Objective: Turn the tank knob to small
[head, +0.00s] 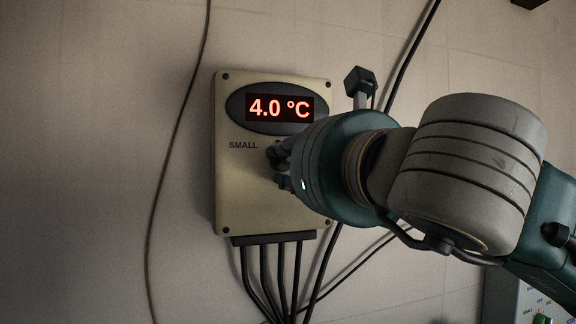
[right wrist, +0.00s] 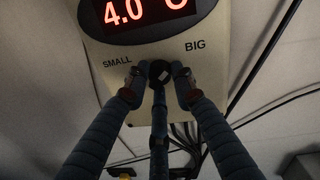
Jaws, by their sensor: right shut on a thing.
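The tank's control panel (head: 232,195) is a beige box on the wall with a red "4.0 °C" display (head: 279,108). The label "SMALL" shows at left in the head view; in the right wrist view (right wrist: 200,63) the panel also shows "BIG" at right. The dark round knob (right wrist: 158,70) sits between the labels, with a pale mark on its face. My right gripper (head: 279,168) is at the panel, its fingers shut around the knob; it also shows in the right wrist view (right wrist: 157,84). In the head view my gripper hides the knob and "BIG". My left gripper is not in view.
Several black cables (head: 272,275) hang from the panel's bottom edge. Other cables run along the wall on both sides. Part of another grey control box (head: 503,290) with a green knob shows at the lower right. The wall left of the panel is clear apart from a cable.

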